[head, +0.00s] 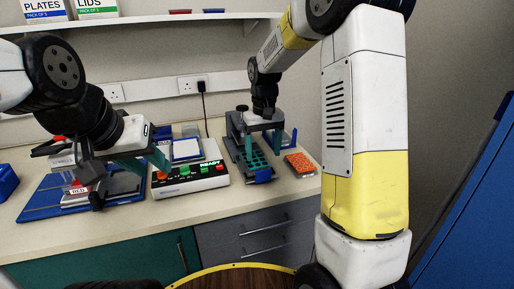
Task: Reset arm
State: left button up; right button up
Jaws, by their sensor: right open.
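My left gripper (143,164) hangs over the left part of the bench, between a blue tray and a white control box. Its teal fingers are partly visible; the gap between them is unclear. My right gripper (263,142) is open and points down over a dark rack (235,138) with teal wells. Its two teal fingers stand apart, and I see nothing held between them. My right arm crosses the right half of the head view.
The white control box (190,180) has coloured buttons and a lit "READY" display. A blue tray (40,205) lies at left, and an orange rack (300,164) at right. A shelf (140,19) with boxes is above. The front counter strip is clear.

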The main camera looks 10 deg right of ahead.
jog(key=s+d+r+t+y, duration=0.1)
jog(key=s+d+r+t, duration=0.15)
jog(key=s+r, duration=0.9)
jog(key=s+r+m+t+y, duration=0.1)
jog(key=s+t, duration=0.2)
jog(key=s, duration=0.9)
jog(key=shift+d+r+m+t, duration=0.15)
jog(key=shift+r+m+t, duration=0.1)
jog(key=shift+m+t, duration=0.1)
